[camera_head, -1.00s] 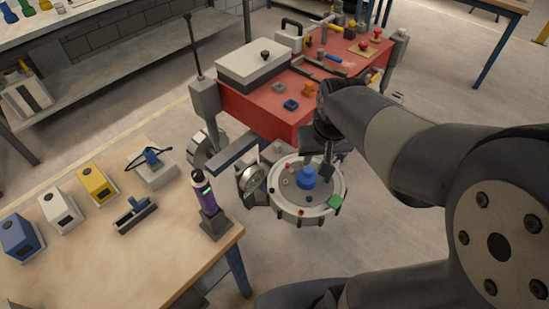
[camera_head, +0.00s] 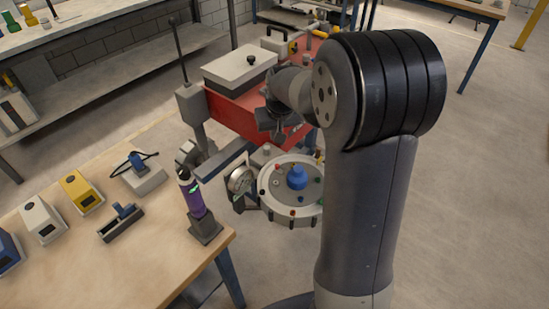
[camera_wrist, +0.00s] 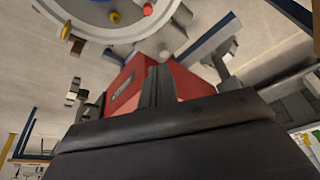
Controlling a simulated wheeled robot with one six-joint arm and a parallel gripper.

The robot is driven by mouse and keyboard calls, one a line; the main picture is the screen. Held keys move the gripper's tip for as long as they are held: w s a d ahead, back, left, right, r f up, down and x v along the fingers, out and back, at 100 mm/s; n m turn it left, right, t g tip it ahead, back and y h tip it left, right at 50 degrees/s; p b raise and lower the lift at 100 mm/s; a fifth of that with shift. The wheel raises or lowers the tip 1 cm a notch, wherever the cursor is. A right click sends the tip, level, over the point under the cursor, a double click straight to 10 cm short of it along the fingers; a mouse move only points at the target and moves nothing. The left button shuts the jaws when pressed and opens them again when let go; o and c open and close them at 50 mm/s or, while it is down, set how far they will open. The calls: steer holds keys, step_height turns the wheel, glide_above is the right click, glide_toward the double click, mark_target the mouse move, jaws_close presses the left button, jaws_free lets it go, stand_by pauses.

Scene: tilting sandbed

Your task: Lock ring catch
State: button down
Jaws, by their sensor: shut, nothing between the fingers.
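The round sandbed (camera_head: 262,190) has a pale ring rim, a blue knob (camera_head: 297,178) at its middle and several small coloured knobs. A green piece (camera_head: 319,201) shows at its right edge, partly hidden by my arm. I cannot tell which part is the catch. My gripper (camera_head: 277,134) is shut and empty, above and behind the bed, near the red cabinet's front. In the wrist view my fingers (camera_wrist: 157,86) point towards the red cabinet.
The red cabinet (camera_head: 232,105) carries a grey-lidded box (camera_head: 240,65). A wooden table (camera_head: 150,235) at left holds a purple bottle-like tool (camera_head: 191,195) and several small devices. A round dial (camera_head: 240,180) sits left of the bed. Floor at right is clear.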

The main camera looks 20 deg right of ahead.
mark_target(279, 169)
steer(key=shift+f, duration=0.1)
steer(key=x, duration=0.9)
steer(key=shift+f, duration=0.1)
steer(key=shift+s+f+p, duration=0.1)
steer(key=shift+f+p, duration=0.2)
steer(key=shift+s+r, duration=0.15)
steer(key=shift+s, duration=0.95)
steer(key=shift+s+d, duration=0.1)
steer(key=shift+s, duration=0.55)
